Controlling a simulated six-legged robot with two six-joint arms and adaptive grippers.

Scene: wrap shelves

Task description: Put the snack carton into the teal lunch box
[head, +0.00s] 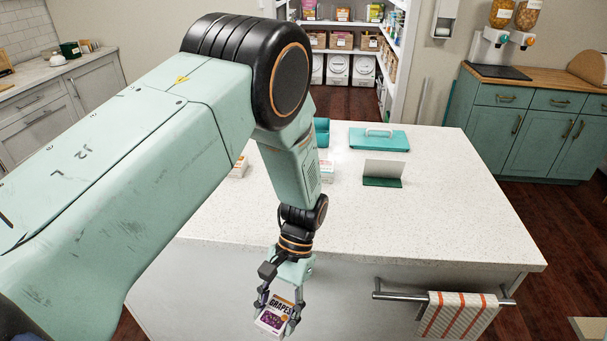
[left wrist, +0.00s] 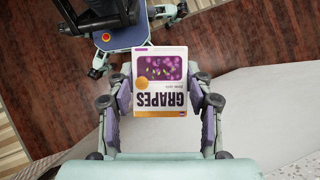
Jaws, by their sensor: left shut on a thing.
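A small white, purple and orange snack carton (head: 271,320) labelled GRAPES is in my left gripper (head: 279,304). The gripper is shut on its sides and holds it in front of the counter's near edge, above the floor. In the left wrist view the carton (left wrist: 160,82) sits between the two finger pads, its label upside down. The teal lunch box (head: 321,132) stands on the far part of the counter, mostly hidden behind my left arm. A teal lid with a pale handle (head: 378,138) lies to its right. My right gripper is not in view.
The white counter (head: 430,220) has a wide clear area at front right. Two small cartons (head: 327,171) (head: 239,168) stand near my arm. A card in a green stand (head: 382,172) is right of them. A striped towel (head: 457,316) hangs on the front rail (head: 395,297).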

